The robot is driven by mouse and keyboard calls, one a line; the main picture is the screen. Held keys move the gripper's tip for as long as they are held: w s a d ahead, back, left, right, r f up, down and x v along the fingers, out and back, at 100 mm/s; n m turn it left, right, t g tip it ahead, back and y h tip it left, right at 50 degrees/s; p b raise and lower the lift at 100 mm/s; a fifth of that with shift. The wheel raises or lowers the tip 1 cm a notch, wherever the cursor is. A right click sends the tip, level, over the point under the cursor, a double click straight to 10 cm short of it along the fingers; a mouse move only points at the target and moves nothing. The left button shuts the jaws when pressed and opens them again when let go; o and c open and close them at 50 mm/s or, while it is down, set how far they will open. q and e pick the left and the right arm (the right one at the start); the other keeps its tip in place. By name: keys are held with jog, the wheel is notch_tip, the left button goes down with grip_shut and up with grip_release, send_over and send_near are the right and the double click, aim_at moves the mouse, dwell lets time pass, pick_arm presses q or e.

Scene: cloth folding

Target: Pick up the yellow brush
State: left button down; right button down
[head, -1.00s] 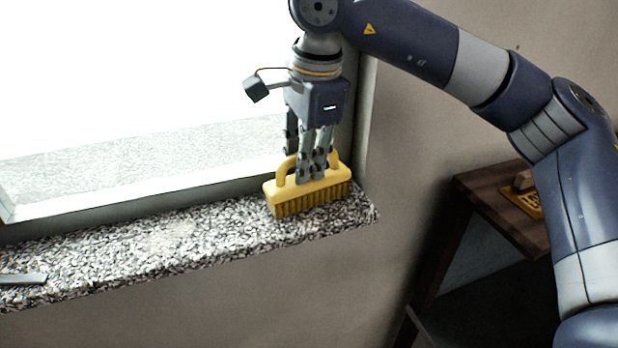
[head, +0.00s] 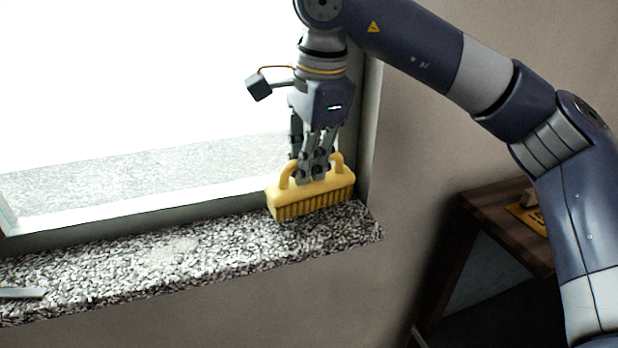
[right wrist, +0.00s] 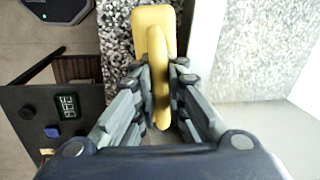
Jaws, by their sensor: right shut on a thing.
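The yellow brush (head: 318,194) has a looped handle on top and bristles pointing down. In the head view it is at the right end of the speckled stone sill (head: 200,248); I cannot tell whether its bristles still touch the sill. My right gripper (head: 312,176) points down and is shut on the brush's handle. In the right wrist view the yellow handle (right wrist: 158,75) lies between the two fingers (right wrist: 160,100). My left gripper is not in view.
The window frame (head: 130,209) runs close behind the sill. A flat grey piece (head: 22,293) lies at the sill's left end. A dark wooden table (head: 480,207) with a yellow item (head: 527,217) stands lower right. The middle of the sill is clear.

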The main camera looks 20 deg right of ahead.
jog(key=shift+r, duration=0.55)
jog(key=s+a+r+b, duration=0.2)
jog(key=s+b, duration=0.3)
jog(key=s, duration=1.1)
jog(key=shift+b, duration=0.35)
jog(key=c, duration=2.4)
grip_release()
